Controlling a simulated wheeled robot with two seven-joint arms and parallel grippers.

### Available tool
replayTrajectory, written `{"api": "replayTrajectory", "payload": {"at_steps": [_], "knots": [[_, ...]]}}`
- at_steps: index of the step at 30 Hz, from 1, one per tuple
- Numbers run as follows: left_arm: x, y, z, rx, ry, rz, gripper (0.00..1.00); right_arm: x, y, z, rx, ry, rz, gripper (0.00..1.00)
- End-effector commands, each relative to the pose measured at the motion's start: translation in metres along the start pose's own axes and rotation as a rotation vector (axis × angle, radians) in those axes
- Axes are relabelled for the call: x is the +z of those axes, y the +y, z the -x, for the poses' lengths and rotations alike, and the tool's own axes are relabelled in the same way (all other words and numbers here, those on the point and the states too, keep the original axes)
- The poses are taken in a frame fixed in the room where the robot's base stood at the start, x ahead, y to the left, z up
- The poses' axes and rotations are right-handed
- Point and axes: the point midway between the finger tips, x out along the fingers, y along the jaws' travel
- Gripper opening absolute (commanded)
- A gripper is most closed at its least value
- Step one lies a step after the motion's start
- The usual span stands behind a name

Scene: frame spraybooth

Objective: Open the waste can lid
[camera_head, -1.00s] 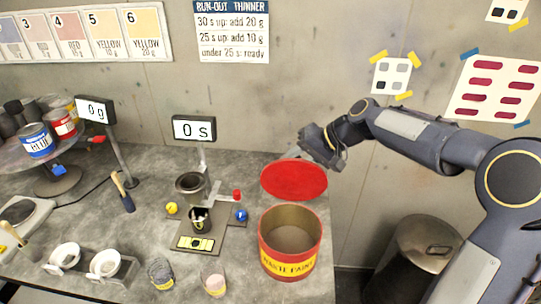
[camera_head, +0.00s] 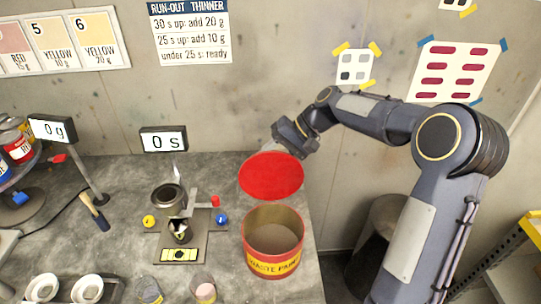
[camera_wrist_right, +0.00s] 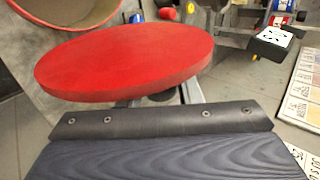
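The waste can (camera_head: 273,262) is a red round can with a yellow WASTE PAINT label near the bench's right edge. Its mouth is uncovered and its inside shows. The red round lid (camera_head: 271,176) stands tilted up behind the mouth. My right gripper (camera_head: 268,149) is at the lid's upper back edge, partly hidden behind it. In the right wrist view the lid (camera_wrist_right: 125,62) lies just ahead of the gripper body and hides most of the fingers, so I cannot tell whether they are open or touch it. My left gripper is not in view.
A viscosity cup stand (camera_head: 180,205) and a timer display (camera_head: 164,139) are left of the can. White bowls (camera_head: 87,289) and small cups (camera_head: 204,292) sit at the front. A metal bin (camera_head: 375,235) stands right of the bench. The wall is close behind.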

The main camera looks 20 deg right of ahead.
Motion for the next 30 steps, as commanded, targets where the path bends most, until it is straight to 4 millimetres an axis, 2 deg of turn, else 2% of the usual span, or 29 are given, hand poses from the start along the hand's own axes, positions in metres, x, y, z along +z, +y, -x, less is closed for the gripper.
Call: {"api": "replayTrajectory", "payload": {"at_steps": [1,3,4,14,24,30], "knots": [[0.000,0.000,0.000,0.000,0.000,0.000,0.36,0.000,0.000,-0.001,0.000,-0.001,0.000,0.39],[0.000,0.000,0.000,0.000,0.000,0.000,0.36,0.000,0.000,0.000,0.000,-0.001,0.000,0.48],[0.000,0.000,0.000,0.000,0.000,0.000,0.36,0.000,0.000,0.000,0.000,-0.001,0.000,0.49],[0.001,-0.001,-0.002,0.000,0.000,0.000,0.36,-0.001,0.001,0.005,0.000,0.002,0.000,0.49],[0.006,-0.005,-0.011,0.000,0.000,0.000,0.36,-0.001,0.001,0.059,0.000,0.004,0.001,0.49],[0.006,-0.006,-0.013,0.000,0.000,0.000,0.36,0.000,0.001,0.076,0.000,0.000,0.000,0.49]]}}
